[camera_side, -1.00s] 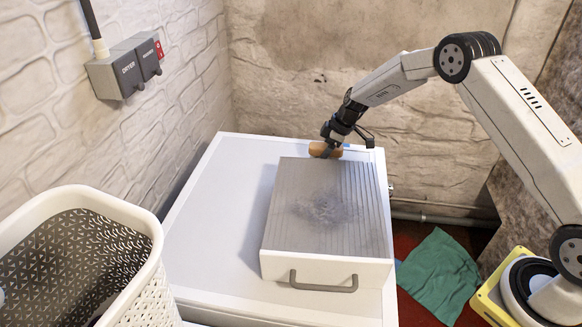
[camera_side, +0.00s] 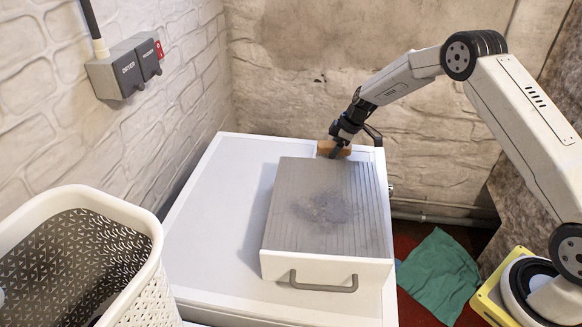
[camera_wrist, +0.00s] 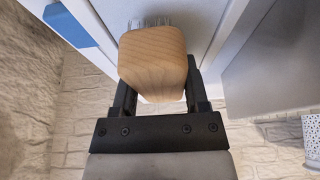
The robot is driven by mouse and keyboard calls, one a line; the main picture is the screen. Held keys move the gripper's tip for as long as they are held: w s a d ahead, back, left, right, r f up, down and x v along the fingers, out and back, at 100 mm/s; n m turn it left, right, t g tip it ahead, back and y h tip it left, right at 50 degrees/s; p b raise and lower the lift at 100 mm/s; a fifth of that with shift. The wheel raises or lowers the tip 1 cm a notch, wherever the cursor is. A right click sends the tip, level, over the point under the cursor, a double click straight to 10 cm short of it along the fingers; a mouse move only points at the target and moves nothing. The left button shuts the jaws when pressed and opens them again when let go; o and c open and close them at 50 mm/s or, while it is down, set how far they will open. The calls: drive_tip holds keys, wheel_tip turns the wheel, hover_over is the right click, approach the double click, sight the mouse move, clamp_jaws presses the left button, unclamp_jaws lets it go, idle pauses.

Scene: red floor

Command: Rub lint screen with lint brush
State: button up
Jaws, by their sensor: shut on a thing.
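The lint screen (camera_side: 325,238) is a grey ribbed panel with a white front and a dark handle, lying on the white machine top. A patch of grey lint (camera_side: 324,208) sits near its middle. My gripper (camera_side: 338,150) is shut on the wooden lint brush (camera_side: 324,147) at the far edge of the screen. In the wrist view, the brush's wooden block (camera_wrist: 153,65) sits between the black fingers, with grey bristles showing beyond it. The screen's grey edge (camera_wrist: 270,62) is at the right there. I cannot tell whether the bristles touch anything.
A white perforated basket (camera_side: 150,270) stands at the front left. A blue patch (camera_wrist: 72,28) shows on the white surface in the wrist view. Switch boxes (camera_side: 125,68) hang on the left wall. A green cloth (camera_side: 438,275) lies on the red floor. The machine top (camera_side: 215,220) left of the screen is clear.

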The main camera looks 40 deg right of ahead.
sight(320, 143)
drive_tip(key=shift+s+d, duration=3.55)
drive_tip(key=shift+w+a, duration=4.75)
drive_tip(key=shift+a, duration=0.05)
drive_tip(key=shift+w+a, duration=0.25)
drive_tip(key=shift+w+a+r, duration=0.15)
drive_tip(key=shift+w, duration=0.05)
drive_tip(key=shift+s+r, duration=0.1)
drive_tip(key=shift+r, duration=3.7)
